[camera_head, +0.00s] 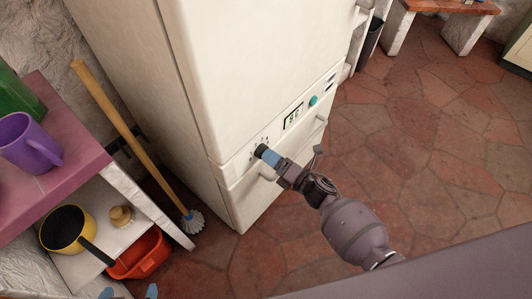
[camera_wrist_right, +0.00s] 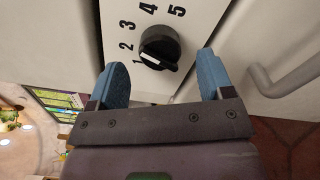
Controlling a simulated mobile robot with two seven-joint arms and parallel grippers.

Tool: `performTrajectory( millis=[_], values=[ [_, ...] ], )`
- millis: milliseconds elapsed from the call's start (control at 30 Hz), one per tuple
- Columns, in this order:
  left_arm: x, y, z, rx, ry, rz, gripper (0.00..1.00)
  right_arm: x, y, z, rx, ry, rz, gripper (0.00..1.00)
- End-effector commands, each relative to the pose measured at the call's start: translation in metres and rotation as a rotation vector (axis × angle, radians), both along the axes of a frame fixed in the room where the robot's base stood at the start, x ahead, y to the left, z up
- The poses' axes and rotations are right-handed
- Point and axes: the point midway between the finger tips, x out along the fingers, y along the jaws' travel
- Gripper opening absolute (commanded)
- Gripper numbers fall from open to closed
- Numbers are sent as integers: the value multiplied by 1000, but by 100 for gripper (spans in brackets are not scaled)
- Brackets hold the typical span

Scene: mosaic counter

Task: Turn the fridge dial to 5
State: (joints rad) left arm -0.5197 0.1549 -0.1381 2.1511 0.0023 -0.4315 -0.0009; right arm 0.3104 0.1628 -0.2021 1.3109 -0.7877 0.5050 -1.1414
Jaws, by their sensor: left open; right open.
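The fridge dial (camera_wrist_right: 160,47) is a round black knob on the white panel, with the numerals 1 to 5 around it. A white mark shows on its lower edge near the 1; its exact setting is hard to tell. In the head view the dial (camera_head: 261,150) sits at the left of the fridge's (camera_head: 240,60) control strip. My right gripper (camera_wrist_right: 163,80) is open, its blue fingertips on either side of and just short of the dial. It also shows in the head view (camera_head: 270,157). My left gripper (camera_head: 129,293) is open at the bottom left edge, far from the fridge.
The strip also has a small display (camera_head: 293,117) and a teal button (camera_head: 313,100). A handle (camera_wrist_right: 285,77) juts out right of the dial. A broom (camera_head: 135,140) leans left of the fridge, beside a shelf with a purple mug (camera_head: 28,145).

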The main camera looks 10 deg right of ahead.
Motion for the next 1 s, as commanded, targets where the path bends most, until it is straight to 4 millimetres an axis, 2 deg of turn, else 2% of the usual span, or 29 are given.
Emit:
performTrajectory(
  millis=[200,600,667,933,1000],
  values=[
    [2,0,1,1,-6,-4,91,18,14,-1,1,2,0,74],
    [2,2,0,6,-4,-5,91,23,18,0,1,0,-1,74],
    [2,2,0,6,-3,-5,91,23,18,0,1,0,-1,66],
    [2,2,-1,6,-2,-5,91,23,17,0,1,1,-1,25],
    [2,2,-1,6,-2,-5,91,23,17,0,1,2,-1,25]
  ],
)
